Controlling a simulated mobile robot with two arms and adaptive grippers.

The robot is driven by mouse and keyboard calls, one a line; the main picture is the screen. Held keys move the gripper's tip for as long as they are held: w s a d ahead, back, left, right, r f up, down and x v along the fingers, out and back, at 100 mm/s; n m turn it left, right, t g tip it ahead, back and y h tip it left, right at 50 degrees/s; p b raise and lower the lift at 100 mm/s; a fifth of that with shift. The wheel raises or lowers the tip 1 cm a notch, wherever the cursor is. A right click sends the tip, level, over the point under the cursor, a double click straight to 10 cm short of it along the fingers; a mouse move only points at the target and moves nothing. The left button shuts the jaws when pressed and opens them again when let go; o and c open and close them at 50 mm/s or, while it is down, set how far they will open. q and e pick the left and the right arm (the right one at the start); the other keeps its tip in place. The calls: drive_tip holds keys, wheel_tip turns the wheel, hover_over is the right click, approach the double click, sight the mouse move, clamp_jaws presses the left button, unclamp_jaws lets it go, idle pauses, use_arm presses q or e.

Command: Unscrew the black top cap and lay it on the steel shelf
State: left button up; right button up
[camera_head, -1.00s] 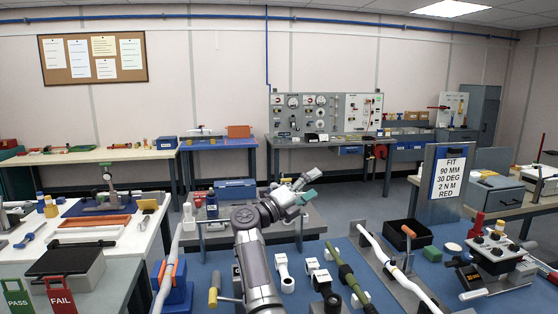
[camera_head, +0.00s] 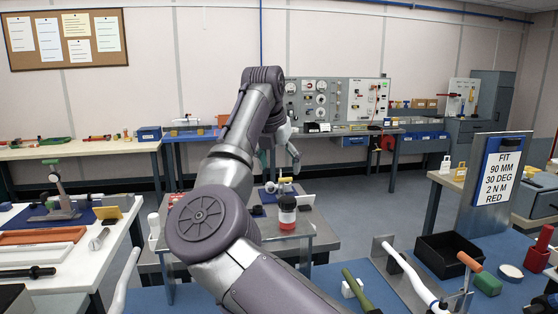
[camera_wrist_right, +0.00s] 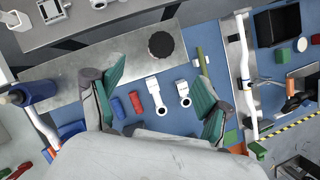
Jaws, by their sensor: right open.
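The black top cap (camera_head: 287,203) sits on a clear jar with a red band (camera_head: 288,219), upright at the front of the steel shelf (camera_head: 308,237). In the right wrist view the cap (camera_wrist_right: 161,45) shows from above as a round black disc over the grey shelf (camera_wrist_right: 60,75). My right gripper (camera_head: 280,155) hangs above and behind the jar in the head view, partly hidden by my arm. In the right wrist view its teal-padded fingers (camera_wrist_right: 162,75) are wide apart and empty, with the cap beyond their tips. My left gripper is not in view.
A blue bottle (camera_wrist_right: 36,92) stands at the shelf's left in the wrist view. Below lies a blue mat with white fittings (camera_wrist_right: 155,95) and red and blue cylinders. A black tray (camera_head: 449,253) and a sign board (camera_head: 497,180) stand to the right.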

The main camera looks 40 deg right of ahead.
sight(287, 199)
drive_tip(key=p+x, duration=0.1)
drive_tip(key=x, duration=0.9)
drive_tip(key=shift+d+f, duration=0.2)
drive_tip(key=shift+f, duration=0.05)
drive_tip(key=shift+x, duration=0.9)
